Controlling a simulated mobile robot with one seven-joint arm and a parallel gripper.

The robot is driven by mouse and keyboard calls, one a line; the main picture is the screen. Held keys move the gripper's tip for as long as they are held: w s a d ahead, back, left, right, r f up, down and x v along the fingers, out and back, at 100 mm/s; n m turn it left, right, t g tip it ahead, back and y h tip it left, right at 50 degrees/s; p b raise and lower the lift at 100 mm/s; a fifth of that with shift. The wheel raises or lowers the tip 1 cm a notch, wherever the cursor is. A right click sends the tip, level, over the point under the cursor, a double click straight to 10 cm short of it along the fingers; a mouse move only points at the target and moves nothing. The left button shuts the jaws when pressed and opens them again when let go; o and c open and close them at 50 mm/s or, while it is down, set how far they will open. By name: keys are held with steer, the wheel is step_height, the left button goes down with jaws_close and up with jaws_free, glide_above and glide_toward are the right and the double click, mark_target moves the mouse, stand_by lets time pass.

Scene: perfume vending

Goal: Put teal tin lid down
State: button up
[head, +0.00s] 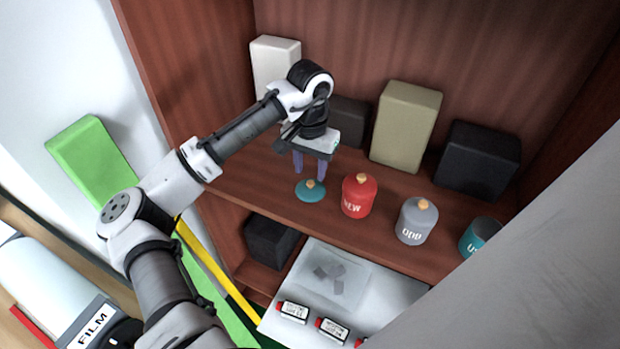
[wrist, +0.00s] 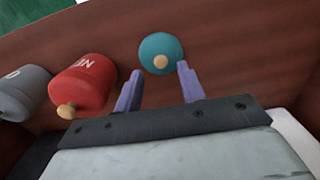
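The teal tin lid (head: 310,191), a round disc with a tan knob, lies on the wooden shelf, left of the red tin. It also shows in the wrist view (wrist: 160,54), just beyond my fingertips. My gripper (head: 310,168) is above the lid and its two purple fingers point down, apart and with nothing between them. In the wrist view my gripper (wrist: 157,72) is open, with the lid's knob in line with the gap. The teal tin (head: 479,237) stands lidless at the right end of the shelf, partly hidden by a grey surface.
The red tin (head: 358,196) and the grey tin (head: 416,221) stand to the right of the lid, both with lids on. White, dark and beige boxes (head: 406,125) line the back. A lower white surface (head: 390,292) holds small bottles.

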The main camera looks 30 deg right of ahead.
mark_target(310, 183)
step_height(310, 183, up, 8)
steer(key=b, duration=0.1)
stand_by(0.7)
